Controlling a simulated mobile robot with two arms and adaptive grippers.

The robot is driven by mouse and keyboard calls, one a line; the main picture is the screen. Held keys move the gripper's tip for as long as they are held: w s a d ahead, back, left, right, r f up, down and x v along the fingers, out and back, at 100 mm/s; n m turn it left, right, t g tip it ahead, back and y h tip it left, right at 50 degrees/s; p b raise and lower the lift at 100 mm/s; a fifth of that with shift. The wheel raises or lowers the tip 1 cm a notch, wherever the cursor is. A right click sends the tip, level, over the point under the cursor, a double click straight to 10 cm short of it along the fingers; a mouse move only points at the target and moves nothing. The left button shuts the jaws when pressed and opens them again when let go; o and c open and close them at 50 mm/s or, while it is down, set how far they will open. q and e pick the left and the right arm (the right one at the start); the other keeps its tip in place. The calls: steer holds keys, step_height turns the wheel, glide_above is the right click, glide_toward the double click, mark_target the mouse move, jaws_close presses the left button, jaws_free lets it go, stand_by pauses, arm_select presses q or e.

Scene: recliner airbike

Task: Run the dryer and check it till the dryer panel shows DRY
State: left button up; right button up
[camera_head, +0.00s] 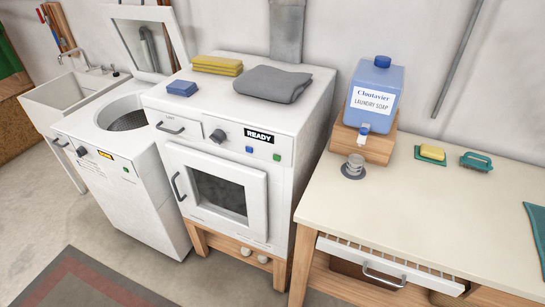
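The white dryer (285,152) stands in the middle on a wooden stand. Its panel (259,136) reads READY in white on black. A dark knob (217,136) is left of the panel. A blue button (249,149) and a green button (277,157) sit on the same front. The dryer door (242,173) is shut, with a dark window and a handle (178,187) at its left. A lint drawer (174,127) is at the upper left of the front and looks shut. Neither of my grippers is in view.
A folded grey cloth (273,84), yellow cloths (218,65) and a blue block (182,88) lie on the dryer. An open top-loading washer (130,190) stands left. The table (430,215) at right holds a soap jug (374,92) on a wooden block. Floor in front shows a rug (80,280).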

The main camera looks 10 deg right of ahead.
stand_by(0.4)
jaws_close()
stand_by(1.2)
